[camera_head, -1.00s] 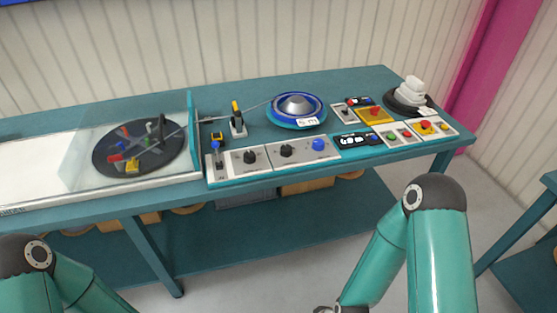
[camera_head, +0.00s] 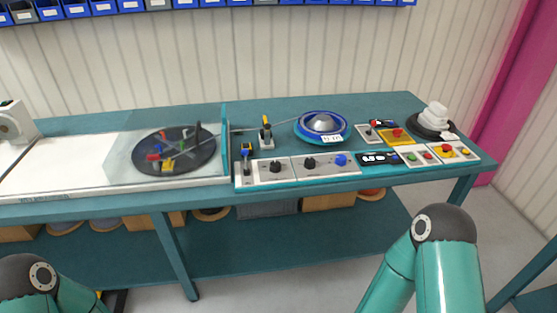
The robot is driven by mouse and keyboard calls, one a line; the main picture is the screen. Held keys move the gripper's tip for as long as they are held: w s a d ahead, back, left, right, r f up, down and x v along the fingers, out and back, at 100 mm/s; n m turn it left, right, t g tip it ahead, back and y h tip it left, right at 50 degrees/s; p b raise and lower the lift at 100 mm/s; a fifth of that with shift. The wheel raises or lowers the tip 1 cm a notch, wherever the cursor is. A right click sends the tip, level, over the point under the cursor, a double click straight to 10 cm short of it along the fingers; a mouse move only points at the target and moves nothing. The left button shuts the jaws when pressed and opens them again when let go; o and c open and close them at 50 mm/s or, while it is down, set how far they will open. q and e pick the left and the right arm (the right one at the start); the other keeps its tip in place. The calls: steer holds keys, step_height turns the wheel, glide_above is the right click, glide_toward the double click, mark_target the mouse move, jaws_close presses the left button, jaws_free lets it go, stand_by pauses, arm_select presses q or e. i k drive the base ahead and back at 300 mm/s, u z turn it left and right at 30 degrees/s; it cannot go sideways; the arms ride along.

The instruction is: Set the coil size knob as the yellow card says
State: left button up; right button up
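Two black knobs, a left one (camera_head: 275,166) and a right one (camera_head: 310,163), stand on grey panels along the bench's front edge. Their labels are too small to read, so I cannot tell which is the coil size knob. My arms show at the bottom left and bottom right, but both grippers are out of the frame.
The teal bench (camera_head: 300,107) carries a blue reel (camera_head: 322,126), a black turntable (camera_head: 174,150) behind a clear guard, a lever (camera_head: 265,132), a blue button (camera_head: 341,160), a small display (camera_head: 379,158) and a red mushroom button (camera_head: 446,149). Blue bins (camera_head: 75,9) line the wall.

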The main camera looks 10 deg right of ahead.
mark_target(275, 166)
steer(key=i, duration=0.85)
steer(key=z, duration=0.2)
steer(key=k, duration=0.9)
steer(key=u, duration=0.2)
steer(key=i, duration=0.85)
